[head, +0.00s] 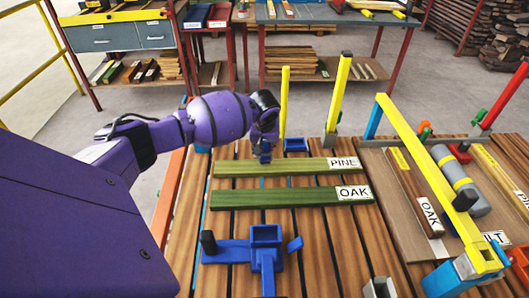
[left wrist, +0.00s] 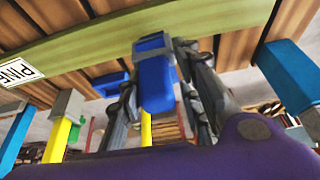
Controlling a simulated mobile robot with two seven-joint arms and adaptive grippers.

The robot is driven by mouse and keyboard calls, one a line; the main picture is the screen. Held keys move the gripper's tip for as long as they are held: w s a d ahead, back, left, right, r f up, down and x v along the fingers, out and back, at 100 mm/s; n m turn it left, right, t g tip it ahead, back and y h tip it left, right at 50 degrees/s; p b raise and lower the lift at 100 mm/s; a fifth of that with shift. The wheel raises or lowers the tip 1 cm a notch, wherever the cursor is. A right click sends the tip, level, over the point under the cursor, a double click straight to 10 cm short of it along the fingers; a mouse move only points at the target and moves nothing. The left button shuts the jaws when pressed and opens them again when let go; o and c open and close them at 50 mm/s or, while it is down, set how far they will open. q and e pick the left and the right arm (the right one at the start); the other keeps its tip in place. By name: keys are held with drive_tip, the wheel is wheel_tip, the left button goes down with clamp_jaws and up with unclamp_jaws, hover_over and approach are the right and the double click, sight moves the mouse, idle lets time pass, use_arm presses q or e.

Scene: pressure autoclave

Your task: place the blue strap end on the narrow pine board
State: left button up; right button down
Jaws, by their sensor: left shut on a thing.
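The narrow pine board (head: 250,168) is a green strip labelled PINE, lying across the slatted table behind the green oak board (head: 270,199). It crosses the top of the left wrist view (left wrist: 75,45). My left gripper (head: 264,150) points down at the pine board's far edge, near its middle. It is shut on the blue strap end (head: 265,158), which shows as a blue block between the fingers in the left wrist view (left wrist: 156,82). The block's tip overlaps the board's edge; I cannot tell whether they touch. My right gripper is not in view.
A blue fixture (head: 265,236) stands in front of the oak board. A small blue socket (head: 296,145) and yellow posts (head: 342,85) stand behind the pine board. A yellow bar (head: 425,165) and a panel with more boards and a grey cylinder (head: 460,180) lie right.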

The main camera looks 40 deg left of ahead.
sight(264, 152)
use_arm(q)
drive_tip(key=shift+w+a+f, duration=0.15)
drive_tip(key=shift+f, duration=1.5)
drive_tip(key=shift+f, duration=0.1)
drive_tip(key=shift+f, duration=0.1)
drive_tip(key=o, duration=1.2)
drive_tip(key=shift+p+v, duration=0.85)
drive_tip(key=shift+v, duration=5.35)
